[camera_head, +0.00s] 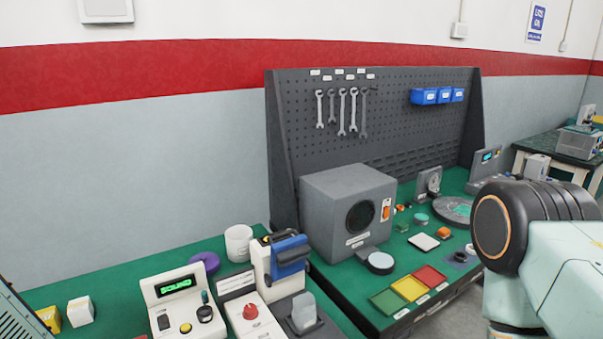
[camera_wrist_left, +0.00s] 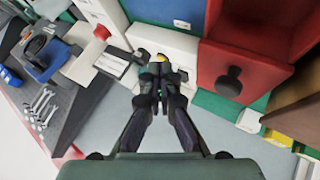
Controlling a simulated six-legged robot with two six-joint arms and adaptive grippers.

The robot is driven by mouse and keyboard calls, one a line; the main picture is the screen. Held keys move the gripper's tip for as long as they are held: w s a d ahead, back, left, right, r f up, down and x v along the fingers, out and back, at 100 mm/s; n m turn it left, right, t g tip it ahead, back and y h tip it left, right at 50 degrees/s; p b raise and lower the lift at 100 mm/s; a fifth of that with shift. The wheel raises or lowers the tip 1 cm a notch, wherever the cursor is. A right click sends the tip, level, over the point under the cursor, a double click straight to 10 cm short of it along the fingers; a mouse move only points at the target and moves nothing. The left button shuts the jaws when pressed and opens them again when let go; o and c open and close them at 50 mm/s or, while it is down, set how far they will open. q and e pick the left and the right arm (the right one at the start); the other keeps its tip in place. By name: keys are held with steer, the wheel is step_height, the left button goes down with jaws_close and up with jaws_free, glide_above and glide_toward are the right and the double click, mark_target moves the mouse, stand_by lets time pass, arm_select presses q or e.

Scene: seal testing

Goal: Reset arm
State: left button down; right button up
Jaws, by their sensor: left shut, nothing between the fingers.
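My left gripper (camera_wrist_left: 160,75) shows in the left wrist view with its dark fingers together and nothing between them. Its fingertips are in front of a white panel with a yellow button (camera_wrist_left: 161,60); I cannot tell whether they touch it. The left gripper is not seen in the head view. In the head view my right arm (camera_head: 545,255) comes in at the right edge, with a large black joint. My right gripper is out of both views.
A green-topped bench holds a white control box (camera_head: 183,300) with a lit display, a blue-topped device (camera_head: 288,252) and a grey speaker box (camera_head: 348,210). A pegboard (camera_head: 400,110) with several wrenches stands behind. A red cabinet (camera_wrist_left: 250,50) is right of the left gripper.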

arm_select(q)
steer(key=s+d+f+m+g, duration=0.1)
steer(key=s+d+f+g, duration=0.25)
steer(key=s, duration=0.45)
steer(key=s+d+f+m+g, duration=0.2)
steer(key=s+d+f, duration=0.15)
steer(key=s, duration=0.45)
steer(key=s+d+m+g+y, duration=0.2)
steer(key=s+g+y, duration=0.1)
steer(key=s, duration=1.3)
step_height(320, 180, down, 18)
steer(key=b, duration=1.8)
steer(key=shift+w+a+f+b, duration=0.25)
steer(key=shift+w+b, duration=0.1)
steer(key=shift+w, duration=0.1)
arm_select(e)
step_height(320, 180, down, 19)
steer(key=shift+d+r, duration=0.15)
steer(key=shift+s, duration=0.1)
